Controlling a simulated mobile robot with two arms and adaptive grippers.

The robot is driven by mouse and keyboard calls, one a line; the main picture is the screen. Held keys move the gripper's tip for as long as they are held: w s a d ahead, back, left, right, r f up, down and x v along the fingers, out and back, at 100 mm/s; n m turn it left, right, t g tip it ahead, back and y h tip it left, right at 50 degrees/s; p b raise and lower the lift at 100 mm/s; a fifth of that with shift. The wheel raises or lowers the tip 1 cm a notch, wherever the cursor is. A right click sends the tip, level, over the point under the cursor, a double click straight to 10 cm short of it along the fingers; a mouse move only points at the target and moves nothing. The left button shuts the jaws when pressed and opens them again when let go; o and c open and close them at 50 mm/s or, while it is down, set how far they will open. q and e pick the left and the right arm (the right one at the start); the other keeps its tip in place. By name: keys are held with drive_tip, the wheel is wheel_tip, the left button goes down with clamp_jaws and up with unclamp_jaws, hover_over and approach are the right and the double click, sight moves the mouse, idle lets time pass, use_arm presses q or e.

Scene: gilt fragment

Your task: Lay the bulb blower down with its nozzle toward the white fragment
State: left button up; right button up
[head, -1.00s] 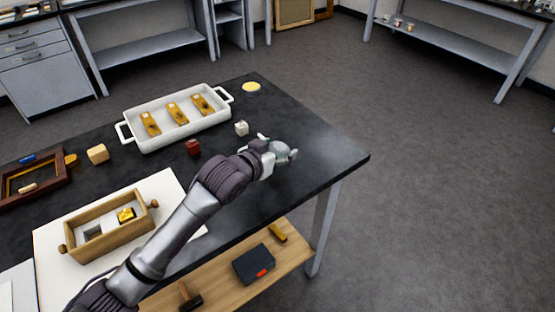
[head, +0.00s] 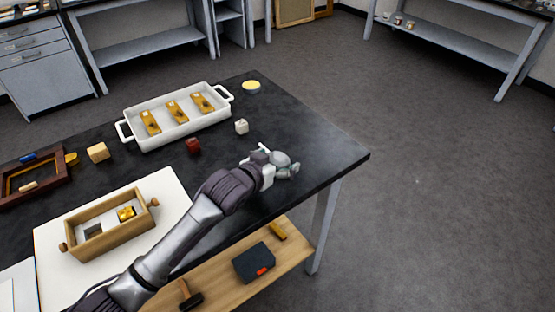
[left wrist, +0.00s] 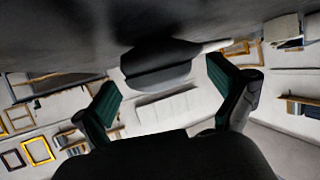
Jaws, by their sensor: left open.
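My right gripper is not in view.
A dark red block (head: 193,146) and a white tray (head: 158,148) with gilt pieces stand left of the white fragment. A yellow-topped round tin (head: 251,86) is behind it. A wooden box (head: 78,252) is at the left. The table's right end (head: 335,155) is clear.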

use_arm(q)
drive_tip(key=shift+s+r, duration=0.1)
drive_tip(key=shift+r, duration=0.1)
drive_tip(key=v, duration=1.1)
drive_tip(key=shift+s+a+r, duration=0.15)
drive_tip(key=shift+s+a, duration=0.1)
drive_tip(key=shift+s, duration=0.05)
idle(0.8)
